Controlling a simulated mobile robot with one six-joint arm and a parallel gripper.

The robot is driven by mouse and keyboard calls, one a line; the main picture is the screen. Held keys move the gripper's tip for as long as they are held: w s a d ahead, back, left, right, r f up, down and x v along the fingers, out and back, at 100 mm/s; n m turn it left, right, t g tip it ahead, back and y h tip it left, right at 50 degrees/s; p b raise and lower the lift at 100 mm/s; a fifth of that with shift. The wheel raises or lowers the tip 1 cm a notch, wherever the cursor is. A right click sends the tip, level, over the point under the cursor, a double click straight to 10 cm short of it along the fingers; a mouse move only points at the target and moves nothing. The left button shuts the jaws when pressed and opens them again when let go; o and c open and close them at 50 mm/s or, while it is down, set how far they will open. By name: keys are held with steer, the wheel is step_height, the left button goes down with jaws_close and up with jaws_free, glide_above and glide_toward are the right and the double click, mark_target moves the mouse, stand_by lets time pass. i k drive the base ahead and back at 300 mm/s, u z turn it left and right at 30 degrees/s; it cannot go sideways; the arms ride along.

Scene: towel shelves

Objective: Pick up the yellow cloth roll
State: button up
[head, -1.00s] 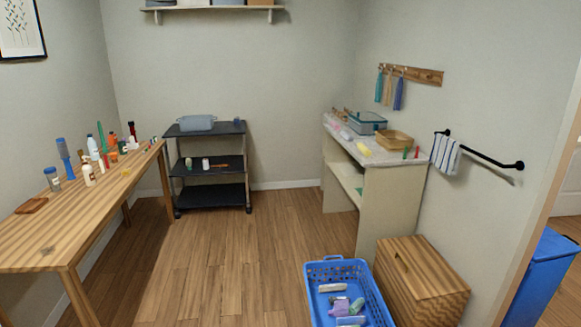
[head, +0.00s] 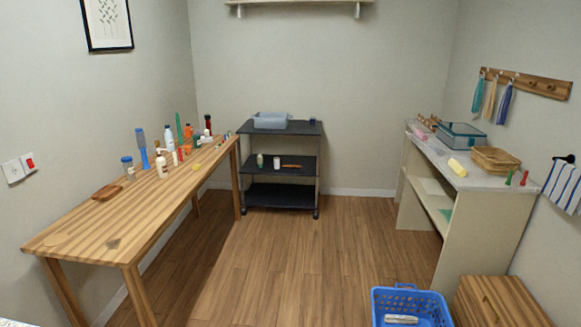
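The yellow cloth roll (head: 457,167) lies on the light stone-like top of the shelf unit (head: 478,180) at the right. It is small and pale yellow, near the front edge of that top, left of a wicker basket (head: 495,159). A pink roll-like item (head: 421,135) lies farther back on the same top. My gripper is not in view, so its state does not show.
A wooden table (head: 85,233) with several bottles stands at left. A black cart (head: 280,195) stands at the back wall. A blue basket (head: 412,292) and a wooden box (head: 500,300) stand on the floor at lower right. The middle floor is clear.

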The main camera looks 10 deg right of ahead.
mark_target(453, 163)
steer(key=u, duration=0.35)
steer(key=i, duration=2.5)
steer(key=z, duration=1.15)
steer(key=i, duration=0.9)
steer(key=z, duration=0.6)
